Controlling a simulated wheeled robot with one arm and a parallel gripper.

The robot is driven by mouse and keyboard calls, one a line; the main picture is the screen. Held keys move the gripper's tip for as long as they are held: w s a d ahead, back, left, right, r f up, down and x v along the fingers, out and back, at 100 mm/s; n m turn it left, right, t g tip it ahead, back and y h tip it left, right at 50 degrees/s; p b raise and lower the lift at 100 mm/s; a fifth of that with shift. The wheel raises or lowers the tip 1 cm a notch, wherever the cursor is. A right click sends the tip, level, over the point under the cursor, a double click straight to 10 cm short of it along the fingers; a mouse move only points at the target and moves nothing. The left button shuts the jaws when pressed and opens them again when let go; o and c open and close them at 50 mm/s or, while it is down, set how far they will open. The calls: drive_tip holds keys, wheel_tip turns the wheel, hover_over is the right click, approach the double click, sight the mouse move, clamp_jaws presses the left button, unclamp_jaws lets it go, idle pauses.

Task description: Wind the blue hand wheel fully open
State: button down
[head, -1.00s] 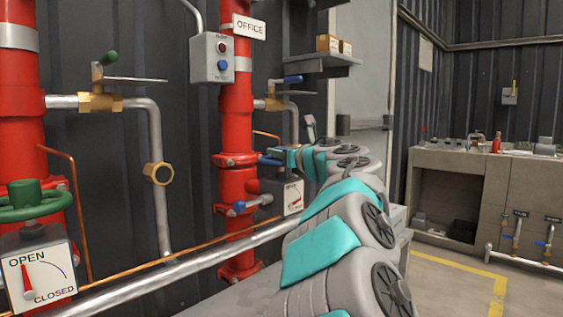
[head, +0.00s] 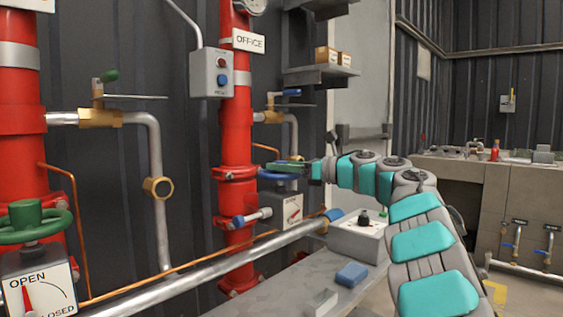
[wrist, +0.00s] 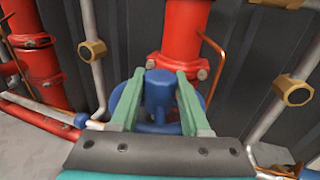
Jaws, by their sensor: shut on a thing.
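The blue hand wheel (head: 275,176) sits on the valve of the red pipe under the OFFICE sign. My gripper (head: 290,166) is at the wheel, reaching in from the right. In the wrist view, my gripper's green fingers (wrist: 158,98) stand on either side of the wheel's blue hub (wrist: 158,88), shut on it. The wheel's rim (wrist: 123,97) shows partly outside the fingers. The dial plate (head: 292,209) below the wheel has a red pointer, too small to read surely.
A green hand wheel (head: 36,222) with an OPEN/CLOSED dial is at the left. A grey box with a black knob (head: 360,232) and a blue block (head: 351,274) are on the bench below my arm. A silver pipe (head: 190,280) runs along the front. A shelf (head: 320,72) is above.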

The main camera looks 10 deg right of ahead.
drive_tip(key=shift+r+n+g+y+p, duration=0.15)
drive_tip(key=shift+n+g+y+p, duration=0.35)
drive_tip(key=shift+g+p, duration=0.25)
drive_tip(key=shift+r+n+g+y+p, duration=0.15)
drive_tip(key=shift+n+g+y+p, duration=0.25)
drive_tip(key=shift+n+g+p, duration=0.3)
drive_tip(key=shift+f+n+g+y+p, duration=0.2)
drive_tip(key=shift+n+g+y+p, duration=0.65)
drive_tip(key=shift+g+p, duration=0.9)
drive_tip(key=shift+c, duration=1.9)
unclamp_jaws()
drive_tip(key=v, duration=0.7)
drive_tip(key=shift+d, duration=0.4)
drive_tip(key=shift+s, duration=0.1)
